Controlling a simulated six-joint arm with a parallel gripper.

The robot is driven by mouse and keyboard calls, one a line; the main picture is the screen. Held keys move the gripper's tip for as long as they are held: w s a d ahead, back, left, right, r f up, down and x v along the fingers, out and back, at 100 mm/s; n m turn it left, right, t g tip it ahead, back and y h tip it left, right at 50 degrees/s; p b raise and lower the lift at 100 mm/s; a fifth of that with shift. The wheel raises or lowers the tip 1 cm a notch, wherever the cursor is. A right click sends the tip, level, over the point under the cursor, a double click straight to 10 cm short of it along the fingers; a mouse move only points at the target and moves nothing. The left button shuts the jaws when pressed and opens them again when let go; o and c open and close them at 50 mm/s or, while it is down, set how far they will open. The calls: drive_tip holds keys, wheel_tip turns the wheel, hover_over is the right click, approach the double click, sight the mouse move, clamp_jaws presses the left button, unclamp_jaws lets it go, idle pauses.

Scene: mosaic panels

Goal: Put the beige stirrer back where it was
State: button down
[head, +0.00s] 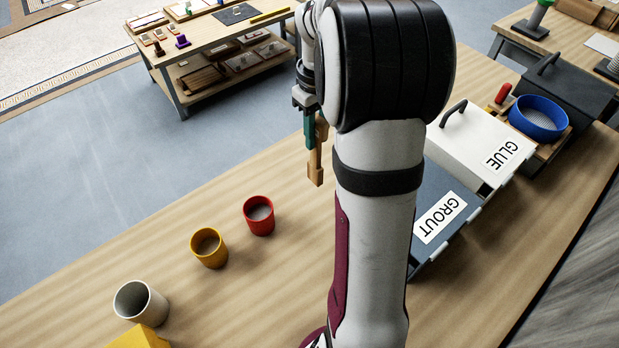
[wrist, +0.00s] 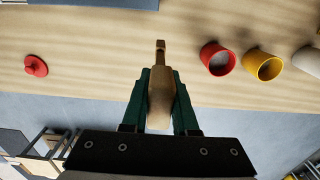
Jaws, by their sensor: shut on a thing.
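The beige stirrer (head: 315,168) hangs from my gripper (head: 309,130) in the head view, tip down, above the wooden table. In the wrist view my gripper (wrist: 160,90) has its green fingers shut on the stirrer (wrist: 159,105), which points away from the camera. The stirrer looks clear of the tabletop, but its exact height is hard to judge. A red cup (head: 259,215), a yellow cup (head: 209,247) and a whitish cup (head: 140,301) stand in a row to the lower left. No stirrer shows in them.
The GROUT box (head: 433,196) and GLUE box (head: 470,140) stand right of my arm, which hides part of the table. A blue sieve (head: 538,118) is farther right. A yellow object (head: 140,338) sits near the whitish cup. A red knobbed piece (wrist: 36,67) lies left in the wrist view.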

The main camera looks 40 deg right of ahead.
sight(317, 118)
wheel_tip(317, 118, down, 7)
drive_tip(key=shift+f, duration=0.2)
drive_tip(key=c, duration=0.7)
unclamp_jaws()
drive_tip(key=shift+f, duration=0.1)
wheel_tip(317, 118, up, 12)
drive_tip(key=shift+r, duration=0.15)
drive_tip(key=s+a+r+m, duration=0.1)
drive_tip(key=s+a, duration=0.2)
drive_tip(key=a, duration=0.4)
drive_tip(key=s+a+r+m, duration=0.1)
drive_tip(key=s+a, duration=0.2)
drive_tip(key=a, duration=0.3)
drive_tip(key=s+a+f+m, duration=0.1)
drive_tip(key=s+a, duration=0.3)
drive_tip(key=s+a+f+m+y, duration=0.1)
drive_tip(key=s+a+f, duration=0.1)
drive_tip(key=s+a, duration=0.2)
drive_tip(key=s+a+f+m, duration=0.1)
drive_tip(key=s+a+f, duration=0.1)
drive_tip(key=s+a, duration=0.2)
drive_tip(key=shift+s+f+m+y, duration=0.15)
drive_tip(key=shift+s+m+y, duration=0.2)
drive_tip(key=shift+s, duration=0.8)
